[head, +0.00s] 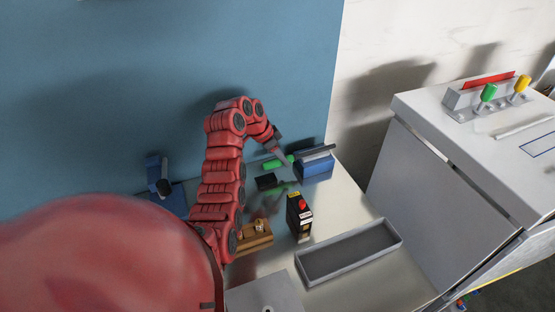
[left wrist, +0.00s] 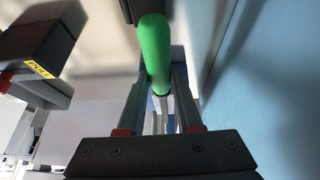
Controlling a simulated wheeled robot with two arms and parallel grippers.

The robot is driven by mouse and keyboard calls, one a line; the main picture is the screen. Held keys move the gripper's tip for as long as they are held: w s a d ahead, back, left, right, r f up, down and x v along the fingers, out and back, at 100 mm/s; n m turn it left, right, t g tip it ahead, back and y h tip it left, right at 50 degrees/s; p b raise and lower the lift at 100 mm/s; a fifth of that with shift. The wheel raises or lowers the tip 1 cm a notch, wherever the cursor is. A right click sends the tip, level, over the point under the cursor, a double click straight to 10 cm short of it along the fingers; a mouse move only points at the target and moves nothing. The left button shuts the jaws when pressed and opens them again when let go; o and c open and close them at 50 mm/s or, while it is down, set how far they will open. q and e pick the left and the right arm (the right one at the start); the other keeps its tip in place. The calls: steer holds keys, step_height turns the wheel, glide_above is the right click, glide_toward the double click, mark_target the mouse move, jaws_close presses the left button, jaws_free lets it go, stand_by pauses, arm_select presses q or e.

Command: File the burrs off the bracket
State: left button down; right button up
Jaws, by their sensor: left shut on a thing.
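My left gripper (head: 284,159) reaches to the back of the metal bench and is shut on the green-handled file (head: 275,163). In the left wrist view the green handle (left wrist: 155,48) rises between the two fingers of the gripper (left wrist: 160,100), with a thin metal shaft below it. Beside the gripper, on its right in the head view, a blue vise-like block (head: 315,168) has a grey top part and a dark bar. I cannot make out the bracket or its burrs for certain. My right gripper is out of view.
An empty grey tray (head: 300,270) lies in front. A blue fixture (head: 168,196) stands at left. A white cabinet (head: 440,170) with a tool rack stands right. A blue wall (head: 150,70) rises behind.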

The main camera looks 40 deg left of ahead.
arm_select(q)
steer(key=shift+w+d, duration=0.3)
steer(key=shift+w, duration=0.15)
steer(key=shift+r, duration=0.1)
steer(key=shift+r, duration=1.25)
steer(key=shift+r+p, duration=0.65)
steer(key=shift+r, duration=0.9)
step_height(320, 180, up, 2)
steer(key=p, duration=0.2)
steer(key=shift+r+p, duration=0.2)
steer(key=shift+p, duration=0.1)
steer(key=shift+f, duration=0.1)
